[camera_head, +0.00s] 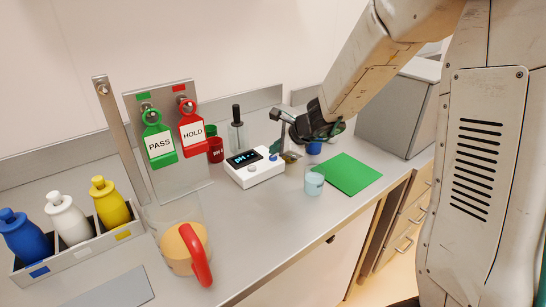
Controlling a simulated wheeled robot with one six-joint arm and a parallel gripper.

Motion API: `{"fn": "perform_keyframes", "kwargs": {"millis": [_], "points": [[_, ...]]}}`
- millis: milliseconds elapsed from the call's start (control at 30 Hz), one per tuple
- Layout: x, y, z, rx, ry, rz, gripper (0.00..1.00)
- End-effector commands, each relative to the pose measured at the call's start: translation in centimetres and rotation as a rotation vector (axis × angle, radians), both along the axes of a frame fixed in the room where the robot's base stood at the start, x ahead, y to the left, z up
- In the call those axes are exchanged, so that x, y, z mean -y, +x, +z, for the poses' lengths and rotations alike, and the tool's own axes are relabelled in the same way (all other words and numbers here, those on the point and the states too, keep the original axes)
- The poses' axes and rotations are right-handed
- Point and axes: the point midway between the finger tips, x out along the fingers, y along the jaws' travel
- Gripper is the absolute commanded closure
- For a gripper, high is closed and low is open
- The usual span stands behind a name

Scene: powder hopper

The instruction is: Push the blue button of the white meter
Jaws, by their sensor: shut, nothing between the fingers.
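The white meter (256,174) sits on the steel counter in the middle of the view, with a dark display (242,159) on its sloped top. Its blue button (273,158) shows at the right end of the top, next to a white knob. My gripper (285,127) reaches in from the upper right and is shut, with nothing in it. In the picture its fingertips are just above and to the right of the meter's blue button, apart from it. The height between them is hard to judge.
A dropper bottle (236,134) and a red cup (215,150) stand behind the meter. A clear cup (314,183) and a green mat (347,173) are to the right. A red-handled jug (184,248) stands front left. PASS (159,145) and HOLD (193,134) tags hang at left.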

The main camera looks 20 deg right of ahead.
Motion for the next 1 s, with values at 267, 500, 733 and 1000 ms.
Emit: {"fn": "perform_keyframes", "kwargs": {"millis": [267,500,733,1000], "points": [[0.0,0.0,0.0,0.0,0.0,0.0,1.0],[0.0,0.0,-0.04,0.0,0.0,0.0,1.0],[0.03,-0.02,-0.76,-0.001,0.001,0.0,1.0],[0.03,-0.01,-0.91,0.0,0.001,-0.001,1.0]]}}
